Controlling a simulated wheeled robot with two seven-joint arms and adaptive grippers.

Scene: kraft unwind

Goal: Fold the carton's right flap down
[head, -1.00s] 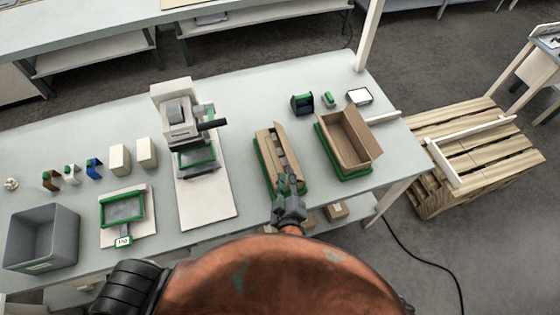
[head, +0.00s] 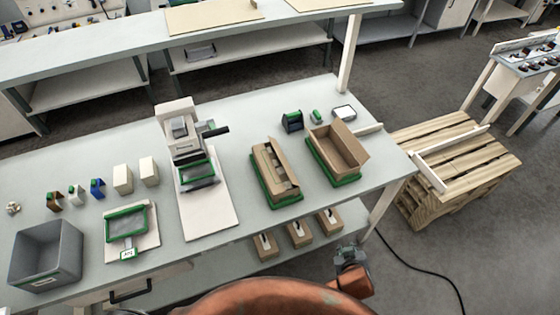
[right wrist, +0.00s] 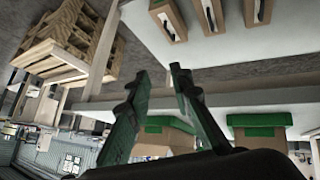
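An open brown carton (head: 319,156) sits in a green holder (head: 345,181) at the right end of the table in the head view. Its right flap (head: 353,146) stands out, tilted up and outward. A second, narrower brown carton (head: 265,184) stands to its left in another green holder (head: 284,201); parts inside its top are too small to make out. My right gripper (head: 346,250) is off the table's front edge, below and apart from both cartons. In the right wrist view its two green-dark fingers (right wrist: 159,72) are apart with nothing between them. My left gripper is not in view.
Small brown boxes (head: 299,234) stand on the shelf under the table. A green-black dispenser (head: 292,121) and a white-topped dish (head: 344,112) stand behind the cartons. A wooden pallet (head: 465,160) is at the right. A white-based press (head: 210,215) is left of the cartons.

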